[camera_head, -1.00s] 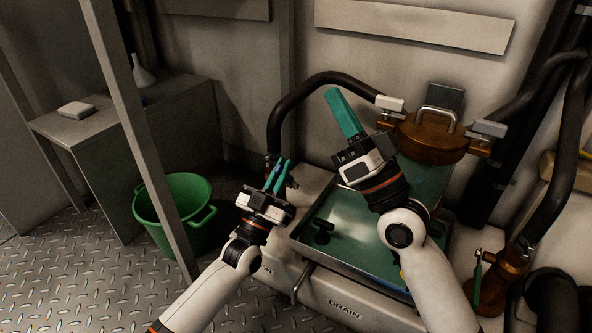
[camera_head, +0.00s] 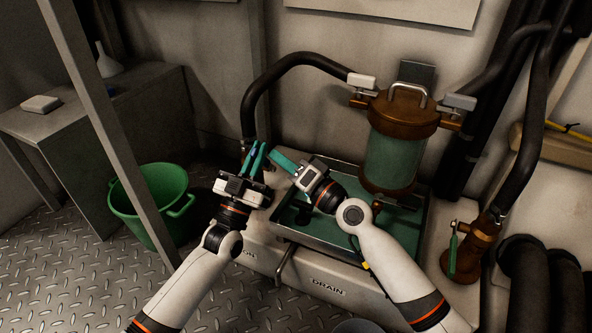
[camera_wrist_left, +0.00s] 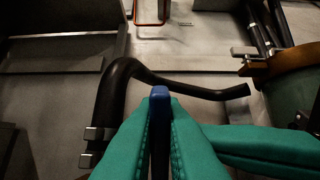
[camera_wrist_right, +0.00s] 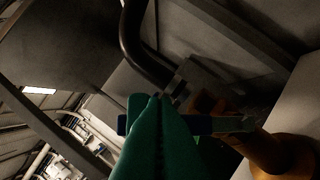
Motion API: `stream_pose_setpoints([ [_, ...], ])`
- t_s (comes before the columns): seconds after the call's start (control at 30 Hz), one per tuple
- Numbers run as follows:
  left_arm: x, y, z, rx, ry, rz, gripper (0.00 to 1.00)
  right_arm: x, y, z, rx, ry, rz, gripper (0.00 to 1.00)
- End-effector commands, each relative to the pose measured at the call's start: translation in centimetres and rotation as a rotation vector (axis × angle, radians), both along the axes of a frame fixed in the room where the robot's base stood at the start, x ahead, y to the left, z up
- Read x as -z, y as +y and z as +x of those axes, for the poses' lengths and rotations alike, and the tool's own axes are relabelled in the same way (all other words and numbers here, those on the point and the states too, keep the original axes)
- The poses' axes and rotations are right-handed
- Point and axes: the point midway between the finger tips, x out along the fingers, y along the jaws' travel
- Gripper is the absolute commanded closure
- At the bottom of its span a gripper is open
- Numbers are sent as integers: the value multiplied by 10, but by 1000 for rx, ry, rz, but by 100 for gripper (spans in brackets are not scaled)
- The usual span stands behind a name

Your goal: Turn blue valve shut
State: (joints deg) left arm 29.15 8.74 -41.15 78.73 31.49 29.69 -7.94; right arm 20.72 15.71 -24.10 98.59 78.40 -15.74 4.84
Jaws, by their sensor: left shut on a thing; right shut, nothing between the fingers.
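The blue valve handle (camera_head: 254,160) stands between the teal fingers of my left gripper (camera_head: 254,158), which is shut on it. In the left wrist view the blue handle tip (camera_wrist_left: 159,92) sticks up between the fingers (camera_wrist_left: 160,110). The valve body is mostly hidden behind the grippers in the head view. My right gripper (camera_head: 277,157) is shut and empty, with its teal fingertips close beside the left one. In the right wrist view its closed fingers (camera_wrist_right: 156,105) lie in front of a dark blue bar (camera_wrist_right: 123,125); I cannot tell whether they touch it.
A black hose (camera_head: 262,85) arches behind the grippers to the brass-topped green glass vessel (camera_head: 395,150). A metal tray (camera_head: 345,238) lies under my right arm. A green-handled valve (camera_head: 453,250) stands at right. A green bucket (camera_head: 150,205) is on the floor at left.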

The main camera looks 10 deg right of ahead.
Motion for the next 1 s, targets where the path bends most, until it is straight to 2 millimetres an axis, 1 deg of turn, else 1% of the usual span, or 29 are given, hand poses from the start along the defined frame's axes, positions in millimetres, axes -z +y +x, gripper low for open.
stream_pose_setpoints([
  [0.03, 1, -1, 0, 1, 3, 1, 100, -2, 6, 6, -1, 0, 2, 100],
  [0.13, 1, -1, 0, 1, 3, 1, 100, -4, 12, 14, -1, 0, 1, 100],
  [0.33, 1, -1, 0, 1, 3, 1, 100, -5, 18, 20, -1, 0, -1, 100],
  [0.6, 1, -1, 0, 1, 3, 1, 100, -5, 18, 20, -1, 0, -1, 100],
  [0.8, 1, -1, 0, 1, 3, 1, 100, 3, 25, 10, -3, 0, -1, 100],
  [0.97, 1, -1, 0, 2, 2, 2, 100, 5, 27, 9, -10, 6, -4, 100],
  [1.0, 1, -1, 0, 2, 3, 3, 90, 5, 27, 9, -10, 6, -4, 100],
])
